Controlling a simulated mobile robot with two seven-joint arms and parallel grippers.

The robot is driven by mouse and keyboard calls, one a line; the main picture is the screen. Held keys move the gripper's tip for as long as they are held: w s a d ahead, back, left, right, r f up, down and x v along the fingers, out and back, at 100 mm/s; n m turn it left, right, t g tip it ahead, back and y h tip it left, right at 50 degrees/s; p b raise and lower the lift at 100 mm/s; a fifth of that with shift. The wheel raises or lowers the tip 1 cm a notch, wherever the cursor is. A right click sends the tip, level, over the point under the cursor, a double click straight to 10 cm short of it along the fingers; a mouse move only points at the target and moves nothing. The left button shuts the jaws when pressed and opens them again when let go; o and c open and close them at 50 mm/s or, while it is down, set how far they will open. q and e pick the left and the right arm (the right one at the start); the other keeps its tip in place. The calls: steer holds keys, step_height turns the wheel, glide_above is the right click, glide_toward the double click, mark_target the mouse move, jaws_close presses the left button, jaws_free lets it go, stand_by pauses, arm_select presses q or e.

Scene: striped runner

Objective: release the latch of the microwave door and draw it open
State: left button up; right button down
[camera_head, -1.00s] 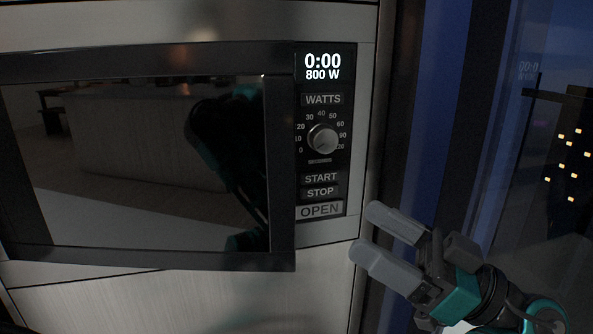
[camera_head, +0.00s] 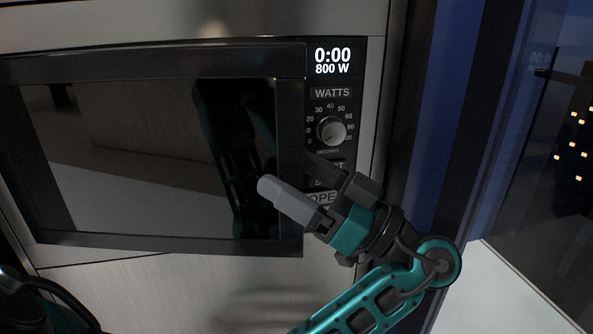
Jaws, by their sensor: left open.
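The microwave door (camera_head: 150,241) has a black frame and dark glass. It stands slightly ajar, its right edge forward of the control panel (camera_head: 333,73). My left gripper (camera_head: 287,172) is open at that right edge. One light grey finger lies in front of the door frame. The other, darker finger reaches in beside the edge and its tip seems hidden behind the door. I cannot tell whether either finger touches the door. The OPEN button (camera_head: 322,197) is partly covered by the gripper, as are the START and STOP buttons. My right gripper is not in view.
The knob (camera_head: 331,130) shows above my gripper. A steel surround (camera_head: 375,90) frames the microwave. To the right are a dark and blue upright panel (camera_head: 445,110) and a dark glass surface with small lights (camera_head: 570,150). Part of my body shows at the lower left.

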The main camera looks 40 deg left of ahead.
arm_select(q)
steer(key=shift+c, duration=0.3)
steer(key=c, duration=1.4)
